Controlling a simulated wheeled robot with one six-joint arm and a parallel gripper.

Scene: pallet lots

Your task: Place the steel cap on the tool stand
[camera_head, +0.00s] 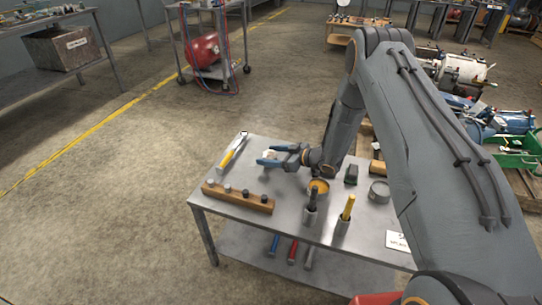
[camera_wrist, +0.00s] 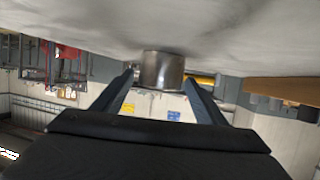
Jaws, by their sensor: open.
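My gripper (camera_head: 265,155) is open, low over the metal table (camera_head: 290,222), its fingers pointing left. In the wrist view, a short shiny steel cylinder, which looks like the steel cap (camera_wrist: 162,70), stands on the table between the open fingers (camera_wrist: 162,82). I cannot tell whether they touch it. In the head view the cap is a small pale shape (camera_head: 269,154) between the fingers. I cannot tell for certain which object is the tool stand.
A yellow-handled tool (camera_head: 229,156) lies left of my gripper. Two metal cups, one with a dark tool (camera_head: 310,215) and one with a yellow tool (camera_head: 342,227), stand in front. A yellow-rimmed round container (camera_head: 318,186), a dark green block (camera_head: 351,174) and a grey round tin (camera_head: 379,191) stand right.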

